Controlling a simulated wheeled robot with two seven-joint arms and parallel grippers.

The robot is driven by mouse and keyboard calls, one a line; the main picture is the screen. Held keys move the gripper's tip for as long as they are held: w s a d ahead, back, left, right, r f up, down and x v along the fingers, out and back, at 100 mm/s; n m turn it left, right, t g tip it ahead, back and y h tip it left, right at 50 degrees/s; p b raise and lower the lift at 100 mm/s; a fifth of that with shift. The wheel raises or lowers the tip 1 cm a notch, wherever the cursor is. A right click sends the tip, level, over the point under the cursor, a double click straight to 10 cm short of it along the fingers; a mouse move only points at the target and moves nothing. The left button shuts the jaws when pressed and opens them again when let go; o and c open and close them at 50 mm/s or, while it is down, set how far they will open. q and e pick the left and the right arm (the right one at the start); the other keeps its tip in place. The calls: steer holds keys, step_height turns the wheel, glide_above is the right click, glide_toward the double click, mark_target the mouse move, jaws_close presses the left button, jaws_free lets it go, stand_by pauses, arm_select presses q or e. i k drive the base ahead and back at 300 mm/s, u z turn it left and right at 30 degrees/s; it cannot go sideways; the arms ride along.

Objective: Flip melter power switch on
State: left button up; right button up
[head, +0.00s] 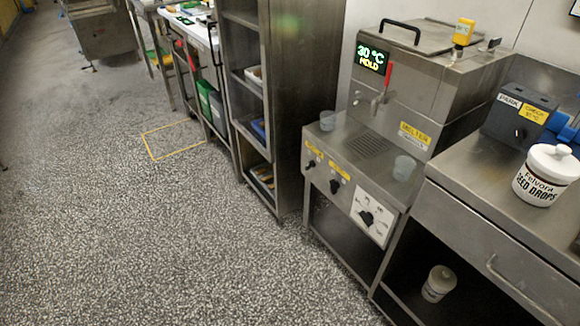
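The melter (430,85) is a steel machine against the wall, with a lidded tank, a tap and a yellow label. Its display (371,58) is lit and reads 30 °C HOLD. On its lower front panel are black rotary knobs: one at the left (311,164), one in the middle (335,186), and a larger one on a white plate (367,217). The lettering beside them is too small to read, so I cannot tell which is the power switch or how it is set. Neither of my grippers is in view.
A steel counter (462,196) at the right carries a white Felvora jar (547,176) and a dark control box (518,115). Two clear cups (404,168) stand on the melter's ledge. A shelf rack (263,90) stands left of it. The speckled floor in front is clear.

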mark_target(311, 164)
steer(key=u, duration=0.1)
steer(key=i, duration=0.8)
steer(key=z, duration=0.75)
steer(key=i, duration=0.35)
steer(key=z, duration=0.3)
